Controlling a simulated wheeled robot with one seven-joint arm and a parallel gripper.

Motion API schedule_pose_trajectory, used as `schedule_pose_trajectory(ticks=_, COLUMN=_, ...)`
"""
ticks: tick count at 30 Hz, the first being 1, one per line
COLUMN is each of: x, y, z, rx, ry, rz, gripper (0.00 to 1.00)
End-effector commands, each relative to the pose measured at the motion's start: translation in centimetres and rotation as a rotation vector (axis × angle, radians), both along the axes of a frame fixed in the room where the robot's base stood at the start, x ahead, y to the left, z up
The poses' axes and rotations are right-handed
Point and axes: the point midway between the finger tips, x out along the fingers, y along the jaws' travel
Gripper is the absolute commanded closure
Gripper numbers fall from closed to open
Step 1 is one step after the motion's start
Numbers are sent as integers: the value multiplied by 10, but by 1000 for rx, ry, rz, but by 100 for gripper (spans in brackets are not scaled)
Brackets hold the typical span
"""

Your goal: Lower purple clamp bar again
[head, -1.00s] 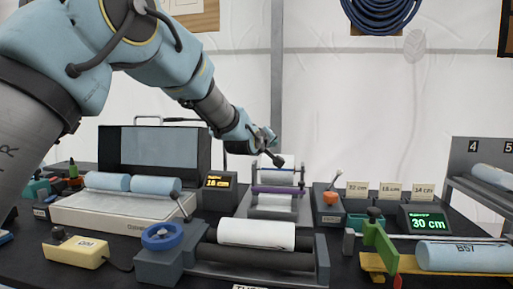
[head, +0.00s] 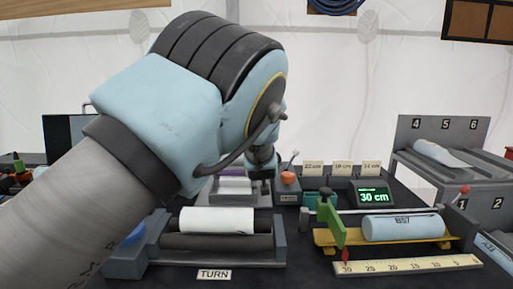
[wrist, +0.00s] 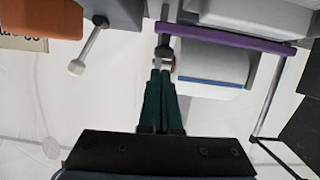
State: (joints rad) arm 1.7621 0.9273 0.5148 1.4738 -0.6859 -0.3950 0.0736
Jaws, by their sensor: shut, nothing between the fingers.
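The purple clamp bar (wrist: 225,37) runs across the top of the wrist view, beside a white sheet or roll (wrist: 210,65) with a blue band. Its device (head: 233,190) shows in the head view, partly behind my arm, so the bar's height is hard to tell there. My gripper (wrist: 160,72) is shut and empty, with dark green fingers. Its fingertips are beside the left end of the bar, close to a small grey post; I cannot tell whether they touch. In the head view my arm hides most of the gripper (head: 262,158).
An orange-topped box (head: 288,178) with a small lever stands just right of the device. A white roll (head: 217,220) lies on rollers in front. A green display (head: 372,197) reads 30 cm. A blue roll (head: 403,227) and a ruler (head: 408,265) are at right.

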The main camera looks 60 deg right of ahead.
Motion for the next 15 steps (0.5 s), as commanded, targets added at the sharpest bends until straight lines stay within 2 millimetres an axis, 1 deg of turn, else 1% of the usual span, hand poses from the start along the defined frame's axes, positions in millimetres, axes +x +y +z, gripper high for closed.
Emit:
schedule_pose_trajectory(ticks=3, x=-1, y=-1, z=-7, rx=0, ry=1, rz=0, gripper=100)
schedule_pose_trajectory(ticks=6, x=-2, y=-2, z=-10, rx=-1, ry=1, rz=2, gripper=100)
schedule_pose_trajectory(ticks=15, x=-3, y=-2, z=-13, rx=-2, ry=2, rz=1, gripper=100)
